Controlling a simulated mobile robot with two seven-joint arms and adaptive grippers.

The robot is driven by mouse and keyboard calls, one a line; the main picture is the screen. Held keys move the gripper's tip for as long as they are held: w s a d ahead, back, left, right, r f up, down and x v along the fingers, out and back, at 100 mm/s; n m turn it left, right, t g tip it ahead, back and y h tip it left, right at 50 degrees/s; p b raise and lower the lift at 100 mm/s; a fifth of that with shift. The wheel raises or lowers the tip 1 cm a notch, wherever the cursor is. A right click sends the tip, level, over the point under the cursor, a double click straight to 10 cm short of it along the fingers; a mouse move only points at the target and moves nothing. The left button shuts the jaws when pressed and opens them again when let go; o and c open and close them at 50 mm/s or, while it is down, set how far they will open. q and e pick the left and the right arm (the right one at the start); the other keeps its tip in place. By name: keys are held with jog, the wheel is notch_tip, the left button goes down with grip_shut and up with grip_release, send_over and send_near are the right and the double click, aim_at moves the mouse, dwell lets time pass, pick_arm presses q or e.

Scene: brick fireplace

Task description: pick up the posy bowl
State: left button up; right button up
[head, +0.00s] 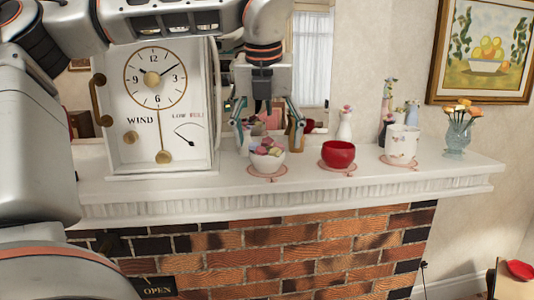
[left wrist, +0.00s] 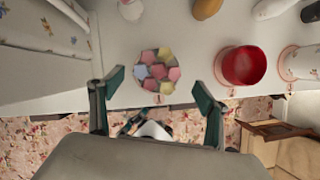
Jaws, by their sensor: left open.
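The posy bowl (head: 267,165) is a small white bowl filled with pink, yellow and pale flower heads. It stands on a pink coaster (head: 266,173) on the white mantel. My left gripper (head: 268,138) points down over the bowl, with its fingers open and apart to either side. In the left wrist view the bowl (left wrist: 157,72) shows between and just beyond the two open fingertips (left wrist: 159,84). Nothing is held. I cannot tell the exact height of the fingertips against the rim. My right gripper is not in view.
A white clock (head: 158,100) stands close on the left. A red bowl (head: 338,155) sits to the right, then a white mug (head: 402,143) and a flower vase (head: 457,133). A white bottle vase (head: 345,125) stands behind. The mantel's front edge (head: 300,183) is near.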

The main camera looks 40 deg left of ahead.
aim_at(267, 140)
pick_arm(q)
jog(key=x, duration=0.4)
jog(key=shift+w+a+f+p, duration=0.15)
jog(key=shift+w+a+p, duration=0.1)
jog(key=shift+a+p, duration=0.15)
jog(key=c, duration=1.3)
jog(key=shift+c, duration=0.2)
